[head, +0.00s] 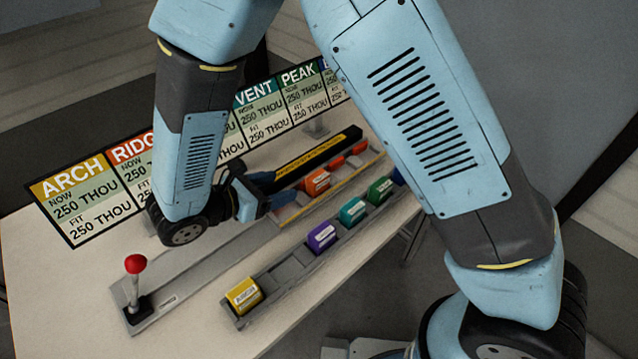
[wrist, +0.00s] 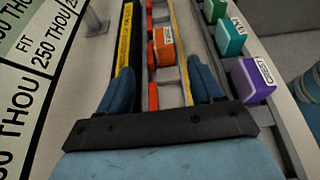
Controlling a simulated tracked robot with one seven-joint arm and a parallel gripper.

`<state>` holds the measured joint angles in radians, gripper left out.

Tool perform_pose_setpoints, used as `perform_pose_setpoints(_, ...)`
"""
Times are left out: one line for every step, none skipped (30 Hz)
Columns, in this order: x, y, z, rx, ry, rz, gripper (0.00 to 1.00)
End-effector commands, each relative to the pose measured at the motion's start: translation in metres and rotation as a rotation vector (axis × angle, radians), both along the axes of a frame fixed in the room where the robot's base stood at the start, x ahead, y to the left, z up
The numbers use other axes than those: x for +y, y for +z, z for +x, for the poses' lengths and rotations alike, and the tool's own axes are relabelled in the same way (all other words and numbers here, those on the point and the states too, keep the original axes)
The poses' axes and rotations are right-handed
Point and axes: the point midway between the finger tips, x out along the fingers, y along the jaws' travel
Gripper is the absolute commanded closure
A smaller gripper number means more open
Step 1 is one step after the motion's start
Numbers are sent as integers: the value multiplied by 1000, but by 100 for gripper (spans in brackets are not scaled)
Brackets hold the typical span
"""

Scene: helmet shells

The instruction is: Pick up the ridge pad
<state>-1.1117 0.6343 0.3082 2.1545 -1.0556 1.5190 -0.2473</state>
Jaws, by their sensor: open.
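The ridge pad appears to be the orange block (head: 316,181) with a white label, matching the orange RIDGE sign; I cannot read its label. It sits in the long channel beside the black bar, and shows ahead of my fingers in the wrist view (wrist: 164,47). My gripper (head: 277,196) is open over the channel, on the near-left side of the block. In the wrist view the two blue fingers (wrist: 164,82) stand to either side of the channel, with nothing held between them. The orange block is apart from both fingers.
The front rack (head: 286,272) holds yellow (head: 244,295), purple (head: 321,237), teal (head: 353,211) and green (head: 380,190) blocks, with a bare stretch between yellow and purple. A black bar (head: 318,157) runs behind the channel. A red-knobbed lever (head: 136,264) and sign boards (head: 88,204) stand left and behind.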

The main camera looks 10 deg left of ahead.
Motion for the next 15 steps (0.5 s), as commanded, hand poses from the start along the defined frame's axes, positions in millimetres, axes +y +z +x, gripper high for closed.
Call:
perform_pose_setpoints(-6, -3, 7, 0, -3, -2, 34)
perform_pose_setpoints(-10, -5, 11, 1, -4, -1, 34)
perform_pose_setpoints(-14, -8, 16, 0, -5, -2, 34)
perform_pose_setpoints(-17, -10, 19, 0, -5, -2, 34)
perform_pose_setpoints(-21, -12, 23, 0, -4, -2, 34)
perform_pose_setpoints(-25, -15, 28, 1, -4, -1, 34)
perform_pose_setpoints(-28, -16, 31, 2, -5, -1, 34)
perform_pose_setpoints(-30, -18, 34, 1, -5, -1, 34)
perform_pose_setpoints(-34, -20, 38, 0, -4, 0, 34)
perform_pose_setpoints(-36, -22, 41, 0, -4, 0, 34)
perform_pose_setpoints(-38, -23, 43, 1, -4, 0, 34)
perform_pose_setpoints(-40, -25, 46, 1, -4, 0, 34)
perform_pose_setpoints(-42, -25, 47, 1, -4, 0, 34)
perform_pose_setpoints(-43, -26, 49, 1, -4, 0, 34)
perform_pose_setpoints(-44, -27, 50, 1, -3, 0, 34)
